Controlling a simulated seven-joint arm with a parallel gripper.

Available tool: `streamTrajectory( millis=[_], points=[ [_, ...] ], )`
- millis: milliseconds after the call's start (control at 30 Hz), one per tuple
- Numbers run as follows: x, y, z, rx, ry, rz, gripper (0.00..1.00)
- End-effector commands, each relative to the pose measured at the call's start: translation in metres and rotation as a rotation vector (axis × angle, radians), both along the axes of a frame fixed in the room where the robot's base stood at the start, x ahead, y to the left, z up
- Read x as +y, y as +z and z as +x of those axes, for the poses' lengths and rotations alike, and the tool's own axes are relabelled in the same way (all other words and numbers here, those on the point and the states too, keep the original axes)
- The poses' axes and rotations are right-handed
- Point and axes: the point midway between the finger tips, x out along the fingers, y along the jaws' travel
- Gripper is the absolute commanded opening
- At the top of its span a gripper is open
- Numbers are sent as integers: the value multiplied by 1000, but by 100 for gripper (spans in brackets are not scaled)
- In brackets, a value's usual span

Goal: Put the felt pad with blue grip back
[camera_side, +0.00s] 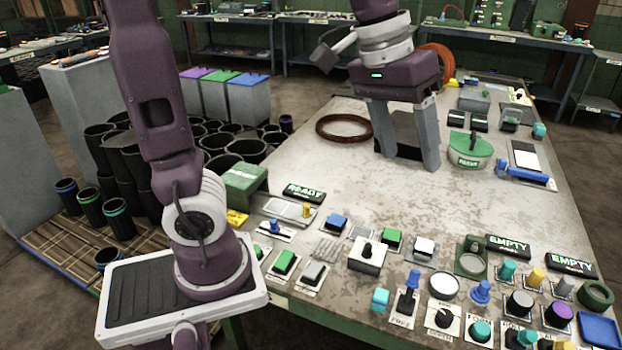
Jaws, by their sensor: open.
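My gripper (408,160) is open and points down over the middle of the bench, its two grey fingers spread apart. A dark patch shows between and behind the fingers; I cannot tell whether it is an object or shadow. I cannot single out the felt pad with blue grip for certain. A blue tool-like piece (527,177) lies at the right edge, below a white card. A blue upright knob (481,291) stands near the front.
A green round container (469,151) stands just right of my gripper. A dark brown ring (344,128) lies to its left. Labelled plates, knobs and switches crowd the front, with signs reading EMPTY (508,246) and a "READY"-like sign (304,193). The bench (400,200) is bare in the middle.

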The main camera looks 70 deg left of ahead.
Motion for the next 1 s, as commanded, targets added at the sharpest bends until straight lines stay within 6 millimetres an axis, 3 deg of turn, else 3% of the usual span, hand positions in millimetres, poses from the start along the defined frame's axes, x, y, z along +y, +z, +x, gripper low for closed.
streamTrajectory(
  millis=[33,100,200,300,1000],
  points=[
    [3,4,-36,-54,-40,30,62],
    [7,-3,-80,-116,-98,95,62],
    [12,-19,-121,-179,-155,184,62],
    [16,-32,-141,-212,-182,241,62],
    [17,-36,-146,-218,-188,255,62]
  ],
)
